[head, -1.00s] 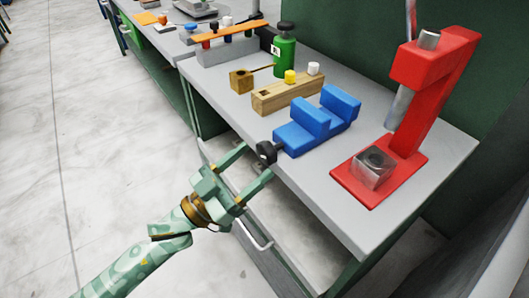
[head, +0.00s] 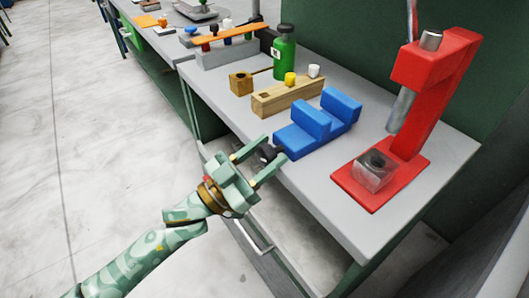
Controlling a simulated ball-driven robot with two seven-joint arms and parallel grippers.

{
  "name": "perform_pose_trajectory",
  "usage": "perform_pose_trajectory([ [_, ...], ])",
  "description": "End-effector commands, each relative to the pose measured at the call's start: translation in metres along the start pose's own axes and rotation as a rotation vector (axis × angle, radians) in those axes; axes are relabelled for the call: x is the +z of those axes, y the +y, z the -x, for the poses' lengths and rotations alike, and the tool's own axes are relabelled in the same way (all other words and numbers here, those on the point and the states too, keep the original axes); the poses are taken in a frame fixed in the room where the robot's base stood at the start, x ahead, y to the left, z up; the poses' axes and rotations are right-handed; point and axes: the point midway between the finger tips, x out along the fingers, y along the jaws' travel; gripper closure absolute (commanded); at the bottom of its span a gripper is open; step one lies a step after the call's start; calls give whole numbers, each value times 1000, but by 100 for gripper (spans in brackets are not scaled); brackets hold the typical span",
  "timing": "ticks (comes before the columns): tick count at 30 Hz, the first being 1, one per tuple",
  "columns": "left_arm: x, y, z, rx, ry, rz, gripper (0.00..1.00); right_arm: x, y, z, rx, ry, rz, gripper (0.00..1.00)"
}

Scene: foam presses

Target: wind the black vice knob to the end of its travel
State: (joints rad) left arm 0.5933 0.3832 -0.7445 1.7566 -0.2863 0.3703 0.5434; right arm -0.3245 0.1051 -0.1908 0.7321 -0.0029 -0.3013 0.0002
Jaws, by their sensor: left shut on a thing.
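The blue vice (head: 317,124) stands on the grey bench near its front edge, its two jaws apart with a gap between them. Its black knob (head: 268,153) sticks out past the bench's front edge and is partly hidden by my gripper. My left gripper (head: 268,156) reaches in from the lower left, its two green fingers on either side of the knob, shut on it. My right gripper does not show.
A red press (head: 430,110) with a metal block (head: 373,171) stands right of the vice. Behind the vice are a wooden block (head: 287,96) with yellow and white caps and a green bottle (head: 284,55). An open shelf lies below the bench top (head: 340,215).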

Motion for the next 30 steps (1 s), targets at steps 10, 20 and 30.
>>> perform_pose_trajectory([
  [10, 1, 1, 0, 108, -4, -261, 79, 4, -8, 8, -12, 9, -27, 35],
  [20, 2, 1, 1, 108, -5, -258, 35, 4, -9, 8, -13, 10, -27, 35],
  [30, 4, 2, 2, 109, -8, -256, 35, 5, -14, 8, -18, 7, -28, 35],
])
